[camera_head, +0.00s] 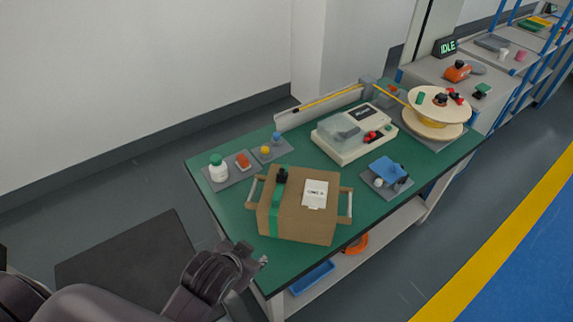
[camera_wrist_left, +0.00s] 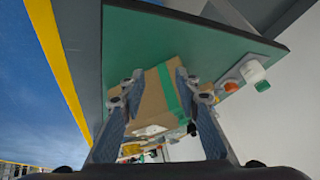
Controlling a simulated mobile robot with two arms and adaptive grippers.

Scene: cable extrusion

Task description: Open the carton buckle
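The brown carton (camera_head: 306,222) stands on the green table near its front edge. It has a green band down its left part, a black buckle (camera_head: 281,175) at the top of that band, a white label, and a handle at each side. My left gripper (camera_head: 258,262) is left of the carton, near the table's front left corner, apart from the carton. In the left wrist view the gripper's fingers (camera_wrist_left: 158,95) are spread with nothing between them, and the carton (camera_wrist_left: 154,103) with its green band shows beyond them. The right gripper is not in view.
The green table (camera_head: 225,205) also holds a white bottle (camera_head: 217,170), small colored parts on grey plates, a white machine (camera_head: 350,132), a blue part (camera_head: 386,169) and a cable spool (camera_head: 437,104). Bare tabletop lies left of the carton.

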